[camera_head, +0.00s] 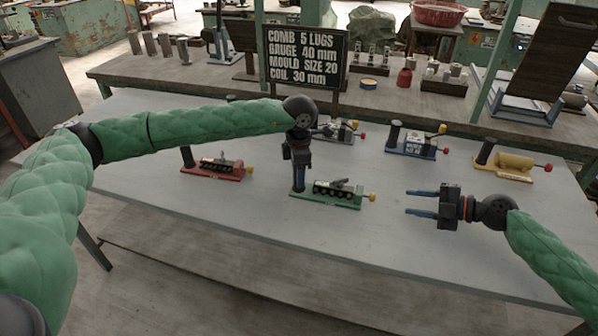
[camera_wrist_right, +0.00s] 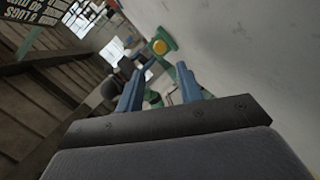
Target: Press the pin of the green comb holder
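The green comb holder (camera_head: 325,198) lies on the grey table, with a row of dark round lugs and a grey piece on top. Its yellow knob (camera_head: 372,197) sticks out at the right end; it also shows in the right wrist view (camera_wrist_right: 159,47), ahead of the fingertips. My left gripper (camera_head: 298,190) points down at the holder's left end, its blue fingers seen as one bar; any post there is hidden behind it. My right gripper (camera_head: 407,202) is open and empty, fingers pointing left, a short gap right of the knob.
A red holder (camera_head: 212,173) stands to the left; a blue holder (camera_head: 415,150) and a holder with a yellow roll (camera_head: 510,165) stand behind right. A sign (camera_head: 303,57) reads comb 5 lugs, gauge 40 mm, mould size 20, coil 30 mm.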

